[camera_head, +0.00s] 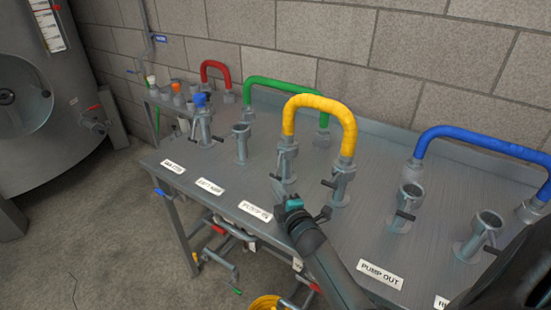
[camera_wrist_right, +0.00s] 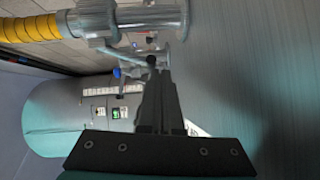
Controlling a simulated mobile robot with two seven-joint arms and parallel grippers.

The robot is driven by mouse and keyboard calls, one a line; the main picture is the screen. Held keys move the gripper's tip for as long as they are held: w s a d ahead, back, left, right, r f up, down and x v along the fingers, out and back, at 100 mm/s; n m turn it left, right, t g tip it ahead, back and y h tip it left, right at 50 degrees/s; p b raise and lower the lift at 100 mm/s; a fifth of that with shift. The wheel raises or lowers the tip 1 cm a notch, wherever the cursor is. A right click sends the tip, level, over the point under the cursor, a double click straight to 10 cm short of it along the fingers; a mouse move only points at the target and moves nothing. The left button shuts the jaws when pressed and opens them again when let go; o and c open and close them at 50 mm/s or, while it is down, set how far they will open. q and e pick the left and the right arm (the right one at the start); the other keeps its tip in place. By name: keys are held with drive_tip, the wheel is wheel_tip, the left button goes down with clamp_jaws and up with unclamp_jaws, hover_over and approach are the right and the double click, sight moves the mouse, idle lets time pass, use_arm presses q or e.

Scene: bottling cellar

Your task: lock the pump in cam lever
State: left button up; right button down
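The pump in port (camera_head: 286,163), a grey upright fitting behind the PUMP IN label (camera_head: 255,211), carries the left end of the yellow hose (camera_head: 320,102). Its cam lever is largely masked by my gripper in the head view. In the right wrist view, a grey lever rod (camera_wrist_right: 126,58) runs from the coupling (camera_wrist_right: 95,22) to a dark knob (camera_wrist_right: 152,62) at my fingertips. My right gripper (camera_head: 279,189) is just in front of the port, its dark fingers (camera_wrist_right: 155,78) together. I cannot tell whether they touch the knob. My left gripper is out of view.
Yellow's other end sits on the neighbouring port (camera_head: 341,184), whose dark lever is close by. Open ports (camera_head: 405,207) stand right. Green (camera_head: 285,84), red (camera_head: 215,65) and blue (camera_head: 480,142) hoses line the back. A steel tank (camera_head: 60,130) stands left.

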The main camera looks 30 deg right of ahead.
drive_tip(key=shift+s+f, duration=0.1)
drive_tip(key=shift+s, duration=0.45)
drive_tip(key=p+v, duration=0.3)
drive_tip(key=v, duration=0.9)
drive_tip(key=shift+s+a, duration=0.15)
drive_tip(key=shift+s, duration=0.25)
drive_tip(key=shift+s+a, duration=0.15)
drive_tip(key=shift+s, duration=0.5)
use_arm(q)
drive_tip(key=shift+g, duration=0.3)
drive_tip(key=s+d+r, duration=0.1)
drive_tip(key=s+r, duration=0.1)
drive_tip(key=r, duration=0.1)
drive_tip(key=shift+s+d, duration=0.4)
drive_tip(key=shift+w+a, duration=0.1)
